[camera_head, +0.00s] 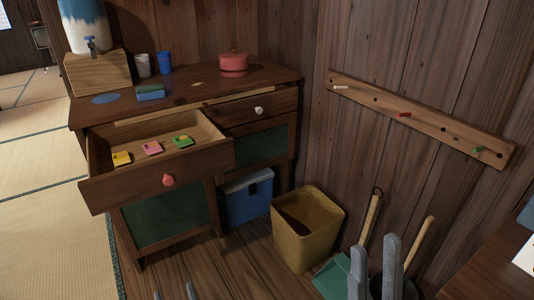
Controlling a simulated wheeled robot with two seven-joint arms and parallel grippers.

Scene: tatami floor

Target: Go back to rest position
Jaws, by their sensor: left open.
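My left gripper (174,293) shows only as two grey fingertips at the bottom edge, apart, with nothing between them. My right gripper (374,266) rises at the bottom right as two grey fingers, spread with no held object visible. Both are in front of the cabinet and basket, and my arms are mostly out of view. The wooden cabinet (185,100) has its left drawer (130,182) pulled open, with yellow (121,158), pink (152,148) and green (183,141) packets inside. Its right drawer (258,111) looks shut.
A woven basket (308,232) and a blue bin (247,198) stand on the floor by the cabinet. A green dustpan (333,279) and wooden handles (370,216) are close behind my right gripper. A peg rail (420,122) is on the wall. Tatami (55,235) at left is clear.

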